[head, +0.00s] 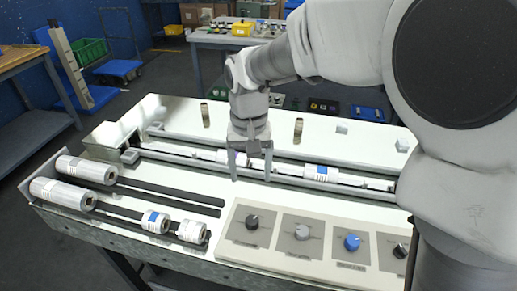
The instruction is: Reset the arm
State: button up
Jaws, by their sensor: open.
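My gripper (250,172) points down over the middle of the white machine bed (170,207), at the near side of the long channel. Its two fingers are apart with nothing seen between them. A white roll with a blue band (321,173) lies in the channel to the right. Another white roll (232,156) lies there behind my gripper and is partly hidden by it. My arm covers the right end of the machine.
Two large white rolls (86,170) and two small rolls (156,221) lie on dark bars at the left. A control panel (262,258) with several knobs stands at the front. A wooden bench (18,58) is at the left, and a cluttered table (205,37) stands behind.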

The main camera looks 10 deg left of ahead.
jog(key=shift+d, duration=0.1)
jog(key=s+d+r+m+t+p, duration=0.15)
jog(key=s+d+r, duration=0.25)
jog(key=d+r, duration=0.65)
jog(key=s+d+t+p, duration=0.1)
jog(key=s+d+t, duration=0.3)
jog(key=s+d, duration=0.5)
jog(key=d, duration=0.4)
jog(key=shift+s+r+m, duration=0.35)
jog(key=shift+r, duration=0.05)
jog(key=shift+c, duration=0.3)
jog(key=c, duration=0.4)
jog(key=shift+o, duration=0.2)
jog(key=shift+a, duration=0.25)
